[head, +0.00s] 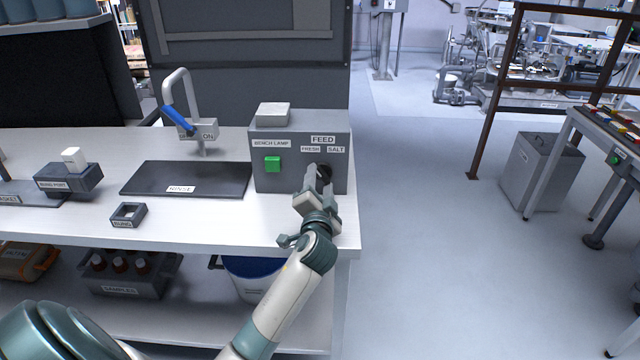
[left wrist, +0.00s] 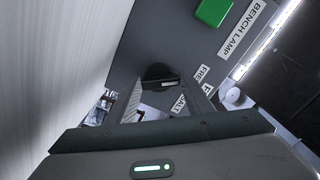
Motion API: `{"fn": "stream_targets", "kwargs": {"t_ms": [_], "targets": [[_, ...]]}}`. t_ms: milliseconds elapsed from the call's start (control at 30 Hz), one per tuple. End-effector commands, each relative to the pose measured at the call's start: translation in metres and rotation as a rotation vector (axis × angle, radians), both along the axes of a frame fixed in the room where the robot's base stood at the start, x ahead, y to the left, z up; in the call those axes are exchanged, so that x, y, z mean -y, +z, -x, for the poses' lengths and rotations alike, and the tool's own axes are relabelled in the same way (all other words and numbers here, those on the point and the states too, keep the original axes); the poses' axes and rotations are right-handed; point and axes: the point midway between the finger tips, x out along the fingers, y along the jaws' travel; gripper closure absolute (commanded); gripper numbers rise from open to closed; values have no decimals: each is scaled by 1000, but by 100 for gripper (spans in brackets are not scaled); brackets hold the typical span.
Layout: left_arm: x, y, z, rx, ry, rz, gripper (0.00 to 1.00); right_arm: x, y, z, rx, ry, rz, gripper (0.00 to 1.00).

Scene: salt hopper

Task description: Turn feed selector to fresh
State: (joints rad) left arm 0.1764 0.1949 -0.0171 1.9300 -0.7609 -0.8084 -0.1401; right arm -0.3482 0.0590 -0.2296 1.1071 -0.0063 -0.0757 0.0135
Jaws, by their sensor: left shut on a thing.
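The feed selector (head: 326,172) is a black knob on the front of a grey control box (head: 345,180) at the bench's right end. FRESH is printed above it on the left and SALT on the right. My left gripper (head: 318,183) reaches the knob from the front and is shut on it, hiding much of it. In the left wrist view the dark knob (left wrist: 158,73) sits between the fingers, with the panel tilted. Which label the knob points to I cannot tell. My right gripper is out of view.
A green bench lamp switch (head: 273,164) is left of the knob on the same box. A dark rinse mat (head: 215,172) and a tap with a blue lever (head: 178,120) stand further left. Open floor lies right of the bench.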

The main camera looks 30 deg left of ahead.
Motion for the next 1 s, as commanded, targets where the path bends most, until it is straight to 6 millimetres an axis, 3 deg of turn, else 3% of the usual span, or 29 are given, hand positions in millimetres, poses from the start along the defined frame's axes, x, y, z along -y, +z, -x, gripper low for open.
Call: {"fn": "stream_targets", "kwargs": {"t_ms": [267, 300, 367, 767, 1000], "targets": [[1, -2, 0, -1, -2, 6, 75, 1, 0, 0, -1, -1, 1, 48], [1, -2, 0, -1, -2, 6, 46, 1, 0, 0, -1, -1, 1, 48], [1, -2, 0, -1, -2, 5, 34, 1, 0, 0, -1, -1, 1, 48], [2, -1, 2, 1, -1, 3, 34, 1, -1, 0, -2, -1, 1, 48], [13, -2, 19, -1, -2, 4, 34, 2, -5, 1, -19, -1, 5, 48]]}}
